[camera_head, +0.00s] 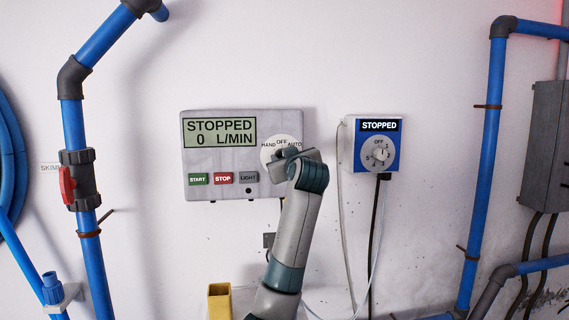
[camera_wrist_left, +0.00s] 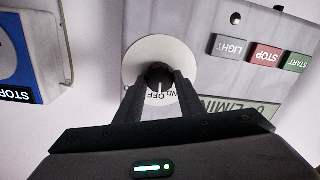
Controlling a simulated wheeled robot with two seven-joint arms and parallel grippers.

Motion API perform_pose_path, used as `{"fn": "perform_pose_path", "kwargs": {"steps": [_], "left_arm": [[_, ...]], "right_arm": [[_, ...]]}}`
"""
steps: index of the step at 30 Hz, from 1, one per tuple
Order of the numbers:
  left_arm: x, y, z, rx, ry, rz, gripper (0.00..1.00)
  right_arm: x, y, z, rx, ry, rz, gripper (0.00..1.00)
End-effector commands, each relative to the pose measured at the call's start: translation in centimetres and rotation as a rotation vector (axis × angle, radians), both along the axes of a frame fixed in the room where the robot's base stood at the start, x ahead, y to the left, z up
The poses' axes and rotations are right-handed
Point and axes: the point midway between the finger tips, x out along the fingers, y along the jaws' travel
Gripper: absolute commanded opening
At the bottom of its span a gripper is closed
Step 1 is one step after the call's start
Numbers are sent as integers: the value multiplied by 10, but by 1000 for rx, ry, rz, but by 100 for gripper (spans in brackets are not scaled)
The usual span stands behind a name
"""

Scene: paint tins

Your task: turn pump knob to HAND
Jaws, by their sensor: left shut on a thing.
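The pump panel (camera_head: 240,127) is a grey box on the wall with a display reading STOPPED, 0 L/MIN. Its round white dial (camera_head: 267,154) is marked HAND, OFF, AUTO. My left gripper (camera_head: 285,153) is in front of the dial and hides the knob in the head view. In the left wrist view, seen upside down, my left gripper (camera_wrist_left: 159,80) is shut on the dark pump knob (camera_wrist_left: 157,70) at the dial's centre. My right gripper is not in view.
A blue and white timer box (camera_head: 376,144), also reading STOPPED, hangs close to the right of the panel. START, STOP and LIGHT buttons (camera_head: 223,178) lie left of the dial. Blue pipes (camera_head: 74,140) run down the wall on both sides. A yellow object (camera_head: 219,302) stands low.

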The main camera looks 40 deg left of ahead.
Motion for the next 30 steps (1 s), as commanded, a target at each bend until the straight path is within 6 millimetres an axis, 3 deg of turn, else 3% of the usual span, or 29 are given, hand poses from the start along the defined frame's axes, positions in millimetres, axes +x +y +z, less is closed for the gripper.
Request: {"fn": "perform_pose_path", "kwargs": {"steps": [1, 15, 30], "left_arm": [[0, -1, -4, -20, -25, -2, 12], [-1, 0, -4, -264, -332, -2, 12], [-3, 1, -1, -463, -582, 0, 12]], "right_arm": [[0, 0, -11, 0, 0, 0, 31], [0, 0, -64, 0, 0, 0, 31], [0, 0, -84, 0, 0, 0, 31]]}}
